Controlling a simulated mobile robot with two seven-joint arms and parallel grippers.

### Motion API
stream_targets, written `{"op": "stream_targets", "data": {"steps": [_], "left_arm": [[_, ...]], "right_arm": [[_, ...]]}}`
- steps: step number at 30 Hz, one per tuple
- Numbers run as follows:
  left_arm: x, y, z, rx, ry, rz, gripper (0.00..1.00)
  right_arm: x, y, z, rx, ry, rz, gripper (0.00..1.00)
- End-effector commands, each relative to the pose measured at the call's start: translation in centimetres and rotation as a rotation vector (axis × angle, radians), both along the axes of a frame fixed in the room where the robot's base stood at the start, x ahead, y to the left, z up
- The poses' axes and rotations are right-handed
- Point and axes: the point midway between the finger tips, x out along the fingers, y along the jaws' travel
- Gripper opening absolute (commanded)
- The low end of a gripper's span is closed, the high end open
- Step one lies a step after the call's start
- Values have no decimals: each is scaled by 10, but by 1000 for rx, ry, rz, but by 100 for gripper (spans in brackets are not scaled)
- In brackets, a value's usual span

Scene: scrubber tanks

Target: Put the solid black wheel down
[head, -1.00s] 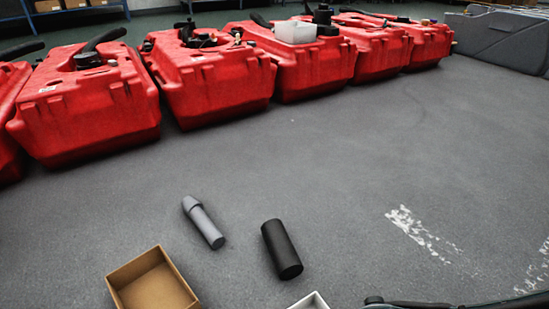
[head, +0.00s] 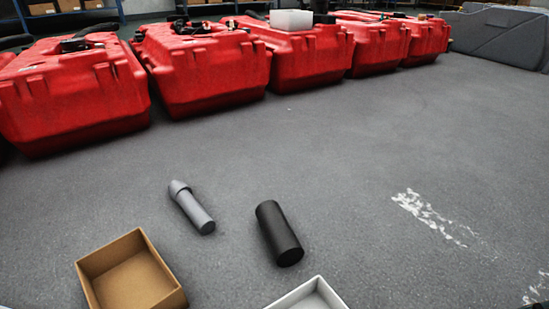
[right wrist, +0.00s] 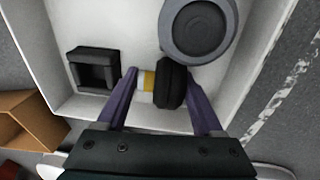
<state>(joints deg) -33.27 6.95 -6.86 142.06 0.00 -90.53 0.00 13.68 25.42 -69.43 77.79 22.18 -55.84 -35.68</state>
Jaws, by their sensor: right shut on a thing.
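In the right wrist view my right gripper (right wrist: 161,76) is shut on the solid black wheel (right wrist: 173,84), which is seen edge-on with a yellow and pale hub on its left side. The wheel is over the inside of a white box (right wrist: 60,35). I cannot tell whether it touches the floor of the box. A grey wheel (right wrist: 199,28) lies in the box beside it, and a black square hollow part (right wrist: 92,68) lies to the left. The white box shows partly in the head view (head: 318,284). My left gripper is in neither view.
A brown open box (head: 130,270) stands left of the white box. A grey cylinder (head: 193,210) and a black cylinder (head: 279,234) lie on the floor beyond the boxes. Red tanks (head: 205,70) line the back.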

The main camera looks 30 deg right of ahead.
Motion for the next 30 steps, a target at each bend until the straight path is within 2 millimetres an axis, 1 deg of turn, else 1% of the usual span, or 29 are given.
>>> {"op": "stream_targets", "data": {"steps": [5, 6, 13, 20, 23, 26, 30], "left_arm": [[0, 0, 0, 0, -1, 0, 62], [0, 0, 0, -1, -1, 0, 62], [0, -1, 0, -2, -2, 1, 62], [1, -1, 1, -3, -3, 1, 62], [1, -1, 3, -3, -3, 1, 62], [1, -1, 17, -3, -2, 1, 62], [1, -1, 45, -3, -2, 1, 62]], "right_arm": [[0, 0, -3, 1, -1, 0, 0], [0, 0, -2, 1, -1, 0, 73], [0, 0, -2, 0, -1, 0, 99], [0, 0, -1, 0, 0, 0, 99], [0, 0, 3, 0, 0, 0, 99], [-1, -1, 18, 0, 0, 0, 99], [-3, -2, 48, 0, -1, 0, 99]]}}
